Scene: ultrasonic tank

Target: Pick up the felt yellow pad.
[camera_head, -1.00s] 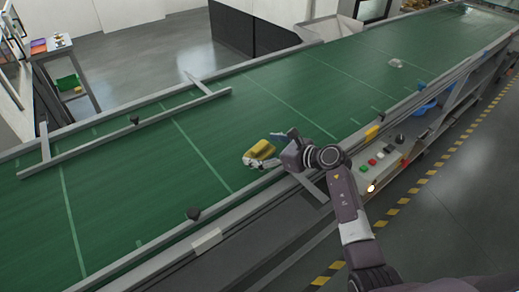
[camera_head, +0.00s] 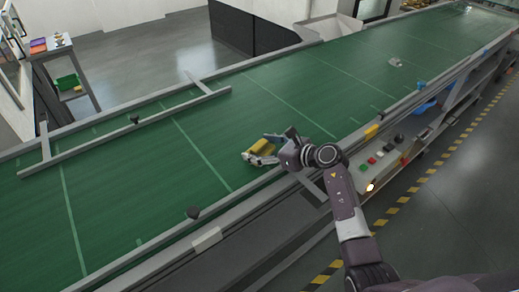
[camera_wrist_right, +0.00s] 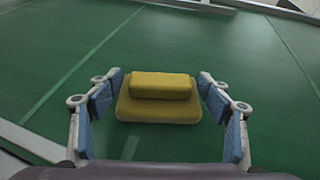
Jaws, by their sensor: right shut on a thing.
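The yellow pad (camera_head: 260,146) is on the green conveyor belt near its front edge. In the right wrist view it has a wide yellow base (camera_wrist_right: 158,110) with a narrower yellow block on top. My right gripper (camera_head: 263,149) has its blue-padded fingers on both sides of the pad and is shut on it. In the right wrist view the fingers (camera_wrist_right: 160,98) flank the pad left and right. I cannot tell any gap between pad and belt. My left gripper is not in view.
The green belt (camera_head: 130,185) is mostly clear around the pad. A small pale object (camera_head: 395,62) lies farther along it. A metal rail (camera_head: 120,130) runs along the far side. A control box with buttons (camera_head: 380,163) is at the near side.

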